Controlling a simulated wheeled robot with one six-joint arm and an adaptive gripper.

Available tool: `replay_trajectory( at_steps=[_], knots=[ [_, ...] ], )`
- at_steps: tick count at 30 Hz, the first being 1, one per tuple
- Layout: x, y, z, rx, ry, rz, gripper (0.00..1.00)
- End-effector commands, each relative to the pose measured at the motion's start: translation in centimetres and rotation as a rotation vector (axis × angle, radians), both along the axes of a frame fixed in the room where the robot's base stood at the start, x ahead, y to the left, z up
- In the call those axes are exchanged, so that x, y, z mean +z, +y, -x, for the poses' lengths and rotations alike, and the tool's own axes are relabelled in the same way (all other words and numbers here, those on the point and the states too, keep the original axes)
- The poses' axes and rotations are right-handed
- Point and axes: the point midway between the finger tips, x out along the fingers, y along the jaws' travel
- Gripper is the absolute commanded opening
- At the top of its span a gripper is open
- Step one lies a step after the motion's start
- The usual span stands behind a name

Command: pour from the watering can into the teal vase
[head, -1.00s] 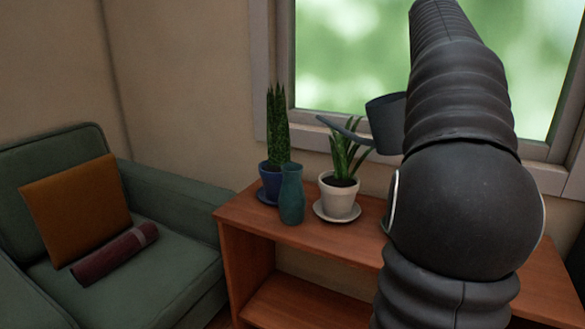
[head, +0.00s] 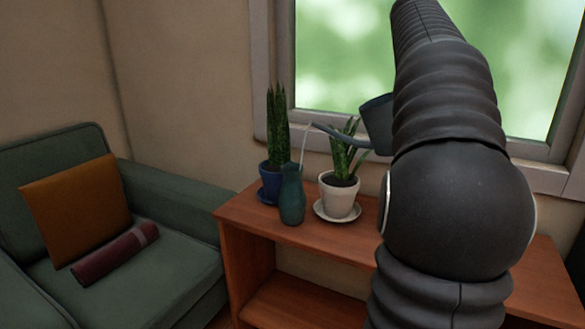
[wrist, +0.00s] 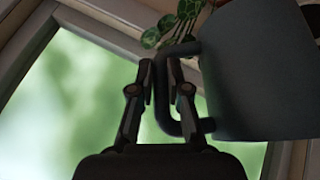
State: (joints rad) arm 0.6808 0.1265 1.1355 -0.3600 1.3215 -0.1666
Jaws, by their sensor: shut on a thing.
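The dark blue-grey watering can (head: 376,120) is held up in the head view, tilted with its spout to the left. A thin pale stream (head: 304,148) falls from the spout tip to the mouth of the teal vase (head: 291,196). The vase stands upright on the wooden shelf unit (head: 350,238). In the wrist view my gripper (wrist: 161,76) is shut on the handle of the can, whose body (wrist: 262,72) is at the right. In the head view my arm hides my gripper and part of the can.
A spiky plant in a blue pot (head: 270,182) stands just behind and left of the vase. A plant in a white pot (head: 340,197) on a saucer stands right of it, under the spout. A green armchair (head: 180,185) is at the left. A window (head: 335,55) is behind.

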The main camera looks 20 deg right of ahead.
Motion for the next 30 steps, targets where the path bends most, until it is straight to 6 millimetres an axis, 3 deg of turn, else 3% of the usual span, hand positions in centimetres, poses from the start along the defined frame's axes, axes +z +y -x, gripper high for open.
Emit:
replay_trajectory(
  at_steps=[30],
  knots=[
    [0.45, 0.50, -0.33, 0.000, 0.020, 0.035, 0.00]
  ],
)
